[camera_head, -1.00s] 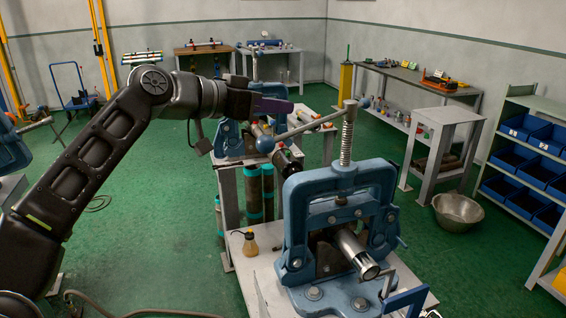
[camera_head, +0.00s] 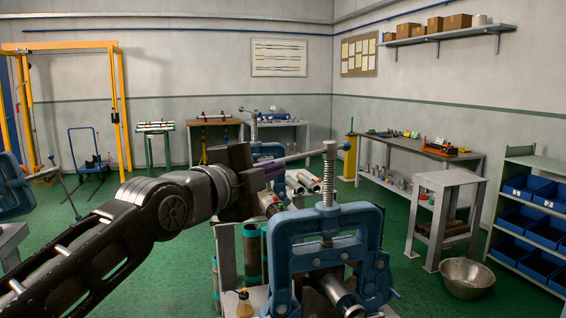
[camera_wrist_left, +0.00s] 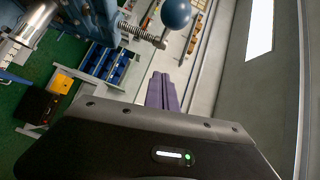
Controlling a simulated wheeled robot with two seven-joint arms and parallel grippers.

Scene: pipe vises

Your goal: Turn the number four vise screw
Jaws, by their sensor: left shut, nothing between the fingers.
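The nearest blue pipe vise (camera_head: 370,222) stands in front, with its upright threaded screw (camera_head: 328,178) on top and a pipe (camera_head: 343,298) through its opening. No number is readable on it. The screw's crossbar (camera_head: 308,155) has a blue ball end at right (camera_head: 344,146); its left end is hidden by my gripper. My left gripper (camera_head: 277,168) has purple fingers, shut and empty, at the left of the screw. In the left wrist view its fingers (camera_wrist_left: 162,92) point toward a blue ball (camera_wrist_left: 176,14) on the bar; I cannot tell if they touch. My right gripper is not visible.
Another blue vise (camera_head: 264,150) stands behind my left gripper, and one more (camera_head: 12,188) at the left edge. A metal bowl (camera_head: 467,278) is on the floor at right, beside a shelf of blue bins (camera_head: 523,220). Green floor is open at centre right.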

